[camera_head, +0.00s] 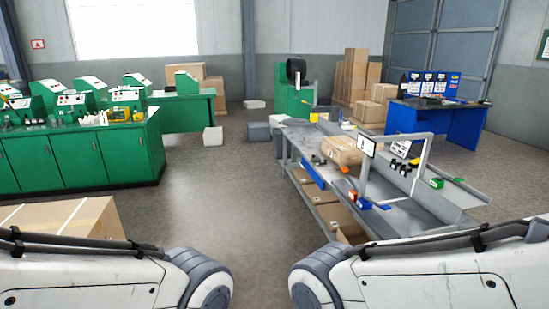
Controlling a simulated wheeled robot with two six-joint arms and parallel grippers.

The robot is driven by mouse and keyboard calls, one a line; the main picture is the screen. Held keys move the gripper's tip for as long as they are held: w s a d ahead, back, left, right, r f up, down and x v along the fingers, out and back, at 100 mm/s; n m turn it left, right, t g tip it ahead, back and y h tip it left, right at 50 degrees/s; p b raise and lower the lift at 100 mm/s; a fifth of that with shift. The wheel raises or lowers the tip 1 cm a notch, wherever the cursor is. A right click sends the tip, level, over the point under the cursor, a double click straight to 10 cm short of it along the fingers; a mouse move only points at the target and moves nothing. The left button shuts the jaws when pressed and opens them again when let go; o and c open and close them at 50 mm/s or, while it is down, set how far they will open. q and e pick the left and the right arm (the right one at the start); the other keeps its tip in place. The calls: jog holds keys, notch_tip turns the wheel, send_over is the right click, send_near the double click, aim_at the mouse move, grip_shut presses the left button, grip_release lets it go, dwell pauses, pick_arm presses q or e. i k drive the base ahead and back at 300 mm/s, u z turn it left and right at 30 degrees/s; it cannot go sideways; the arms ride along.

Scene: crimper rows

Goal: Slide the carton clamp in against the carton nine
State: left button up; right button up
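A brown carton (343,150) sits on the long grey workbench (401,188) right of centre. No number on it can be read at this size. Small dark and orange parts lie near the carton's lower edge; I cannot tell whether one of them is the carton clamp. Both my arms reach into the bottom of the view, one from each side, but only their white links and grey joints show. Neither gripper is in view.
A grey frame with a screen (367,145) rises from the bench. Cartons fill its lower shelf (338,222). A large carton (66,217) stands at lower left beside my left arm. Green cabinets (84,158) line the left; a blue table (431,128) stands back right. The middle floor is clear.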

aim_at(318, 157)
jog(key=i, duration=3.05)
jog(key=z, duration=0.7)
jog(key=k, duration=0.55)
jog(key=u, duration=0.7)
jog(key=i, duration=1.3)
jog(key=z, duration=0.8)
jog(key=i, duration=0.6)
jog(key=z, duration=0.6)
